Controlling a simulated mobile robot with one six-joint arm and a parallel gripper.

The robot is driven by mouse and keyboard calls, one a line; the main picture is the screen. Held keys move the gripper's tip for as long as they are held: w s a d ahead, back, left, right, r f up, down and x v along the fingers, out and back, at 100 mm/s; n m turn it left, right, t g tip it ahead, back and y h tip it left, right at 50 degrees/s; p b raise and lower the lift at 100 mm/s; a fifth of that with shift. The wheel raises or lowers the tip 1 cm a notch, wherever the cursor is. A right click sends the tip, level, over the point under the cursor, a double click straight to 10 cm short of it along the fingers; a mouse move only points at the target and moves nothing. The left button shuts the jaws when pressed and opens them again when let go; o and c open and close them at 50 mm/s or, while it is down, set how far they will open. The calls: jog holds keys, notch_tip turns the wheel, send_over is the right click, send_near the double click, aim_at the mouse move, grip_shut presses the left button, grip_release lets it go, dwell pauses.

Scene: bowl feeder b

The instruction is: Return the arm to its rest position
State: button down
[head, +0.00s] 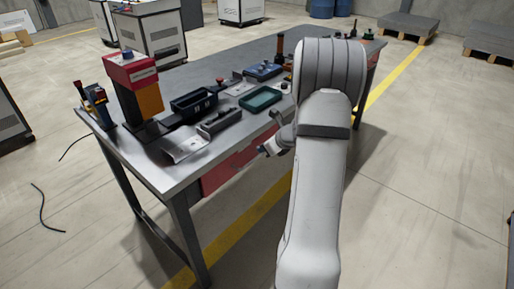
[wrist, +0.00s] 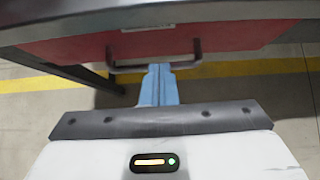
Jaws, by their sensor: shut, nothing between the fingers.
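My white arm rises in the right middle of the head view and bends toward the table's front edge. My gripper (head: 264,151) is in front of that edge, beside the red drawer, partly hidden by my arm. In the wrist view my gripper (wrist: 158,70) shows two blue-grey fingers pressed together with nothing between them. The fingertips overlap the drawer handle (wrist: 120,69) in the picture; I cannot tell whether they touch it.
The metal table (head: 215,67) carries a red press-like device (head: 130,68), a black bin (head: 193,103), a green tray (head: 260,99) and other small items. The red drawer (head: 226,172) hangs below its front edge. Floor right of my arm is clear.

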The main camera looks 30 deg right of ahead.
jog(key=s+a+r+n+g+y+p, duration=0.1)
jog(key=s+a+r+n+g+p, duration=0.15)
jog(key=s+a+r+n, duration=0.5)
jog(key=s+a+r+n+g+p, duration=0.2)
jog(key=s+a+r+n+p, duration=0.15)
jog(key=a+r+n, duration=0.7)
jog(key=s+a+r+n+h+p, duration=0.1)
jog(key=s+a+r+n+h, duration=0.1)
jog(key=s+n, duration=0.5)
jog(key=s+a+r+n+g+h+p, duration=0.1)
jog(key=s+a+r+n+h+p, duration=0.1)
jog(key=s+n, duration=0.5)
jog(key=s+a+r, duration=0.1)
jog(key=s+a, duration=0.1)
jog(key=s, duration=0.1)
